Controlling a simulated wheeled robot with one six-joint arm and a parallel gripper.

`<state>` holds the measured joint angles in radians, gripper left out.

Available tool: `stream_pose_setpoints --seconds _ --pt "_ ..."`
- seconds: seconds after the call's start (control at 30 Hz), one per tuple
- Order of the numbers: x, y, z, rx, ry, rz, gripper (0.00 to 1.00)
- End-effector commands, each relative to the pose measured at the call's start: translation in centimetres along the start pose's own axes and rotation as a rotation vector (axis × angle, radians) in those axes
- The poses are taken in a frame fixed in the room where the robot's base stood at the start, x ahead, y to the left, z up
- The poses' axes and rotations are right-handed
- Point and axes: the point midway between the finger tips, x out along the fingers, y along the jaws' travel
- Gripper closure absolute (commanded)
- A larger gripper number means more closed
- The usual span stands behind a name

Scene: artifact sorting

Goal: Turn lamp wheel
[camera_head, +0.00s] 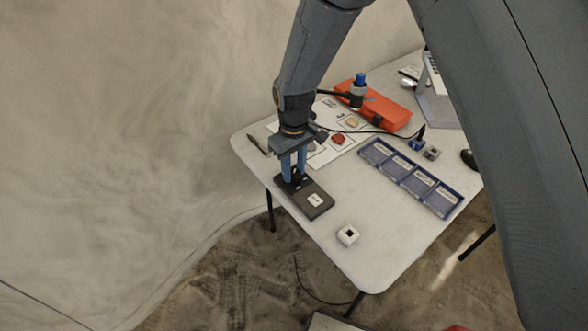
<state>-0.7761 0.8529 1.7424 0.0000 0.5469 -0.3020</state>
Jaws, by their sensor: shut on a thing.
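A dark box (316,201) with a white label lies flat near the left front edge of the white table. My gripper (294,179) points down over the far left end of this box. Its two blue fingers are shut on a small black part (296,174) at that end, which looks like the wheel but is mostly hidden between the fingers. I cannot tell how far it is turned.
A blue tray (447,205) with labelled compartments lies to the right. An orange case (392,117), a sheet with small pieces (325,153) and a pen (257,145) lie farther back.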

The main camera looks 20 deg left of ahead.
Motion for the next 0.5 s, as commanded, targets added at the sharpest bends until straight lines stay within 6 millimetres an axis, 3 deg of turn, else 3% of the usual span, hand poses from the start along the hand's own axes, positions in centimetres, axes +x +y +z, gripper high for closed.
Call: stream_pose_setpoints --seconds 0.27,0.3,0.37,0.5 --pt "-0.13 0.01 -0.15 0.000 0.004 0.001 0.92" --pt "-0.13 0.01 -0.15 0.000 0.004 0.001 0.63" --pt "-0.12 0.01 -0.14 0.000 0.003 0.001 0.53" --pt "-0.07 0.00 -0.09 0.001 0.002 0.001 0.51"
